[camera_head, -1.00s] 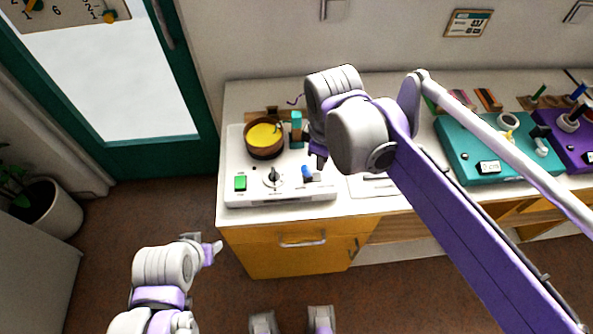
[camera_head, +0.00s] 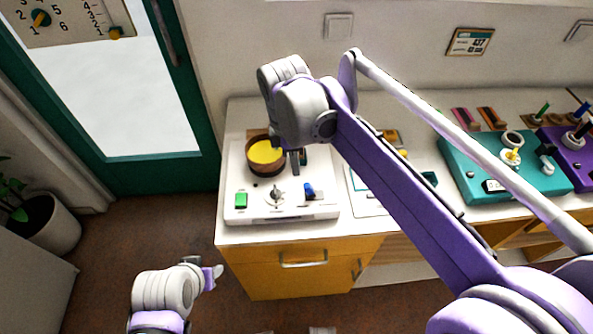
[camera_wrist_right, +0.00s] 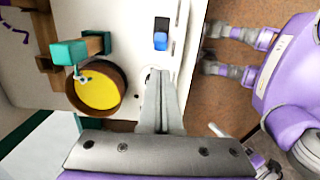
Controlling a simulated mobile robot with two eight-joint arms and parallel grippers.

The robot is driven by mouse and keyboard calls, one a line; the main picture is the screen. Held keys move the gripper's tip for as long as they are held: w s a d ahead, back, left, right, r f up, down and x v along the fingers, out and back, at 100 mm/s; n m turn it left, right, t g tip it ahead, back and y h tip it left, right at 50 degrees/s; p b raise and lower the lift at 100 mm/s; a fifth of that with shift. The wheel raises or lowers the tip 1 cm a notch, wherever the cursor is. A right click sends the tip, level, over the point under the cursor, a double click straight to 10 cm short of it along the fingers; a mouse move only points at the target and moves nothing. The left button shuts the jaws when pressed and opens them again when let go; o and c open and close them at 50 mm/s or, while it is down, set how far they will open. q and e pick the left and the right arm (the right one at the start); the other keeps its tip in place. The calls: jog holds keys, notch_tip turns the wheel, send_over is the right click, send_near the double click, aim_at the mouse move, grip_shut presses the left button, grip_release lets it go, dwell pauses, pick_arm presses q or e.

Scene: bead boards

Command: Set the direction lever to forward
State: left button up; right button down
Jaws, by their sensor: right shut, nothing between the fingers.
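A white control board (camera_head: 238,166) stands on the counter. A small blue lever (camera_head: 309,190) sits at its front right; it also shows in the right wrist view (camera_wrist_right: 161,40). I cannot tell which side is forward. My right gripper (camera_head: 294,166) is shut and empty, pointing down over the board between the wooden bowl and the front controls. In the right wrist view its closed fingers (camera_wrist_right: 160,105) are beside the blue lever, apart from it. My left gripper (camera_head: 206,272) hangs in front of the counter at lower left, away from the board.
The board also bears a green button (camera_head: 241,200), a dial knob (camera_head: 276,196) and a wooden bowl with a yellow inside (camera_head: 264,154). A teal-topped post (camera_wrist_right: 68,53) is beside the bowl. Teal (camera_head: 466,185) and purple (camera_head: 580,165) boards stand to the right.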

aim_at(309, 185)
jog(key=f, duration=0.8)
jog(key=shift+d+f+b, duration=0.25)
jog(key=shift+d+b, duration=0.1)
jog(key=shift+d+r+y, duration=0.2)
jog(key=shift+d+y, duration=0.1)
jog(key=shift+y, duration=0.2)
jog(key=shift+d+r+y, duration=0.2)
jog(key=shift+d+y, duration=0.15)
jog(key=shift+y, duration=0.25)
jog(key=shift+d+r+y+p, duration=0.15)
jog(key=shift+d+y+p, duration=0.15)
jog(key=shift+d+y, duration=0.3)
jog(key=y, duration=0.1)
jog(key=d+y, duration=0.1)
jog(key=y, duration=0.1)
jog(key=shift+d+r, duration=0.15)
jog(key=shift+d, duration=0.05)
jog(key=shift+a+r, duration=0.1)
jog(key=shift+r, duration=0.1)
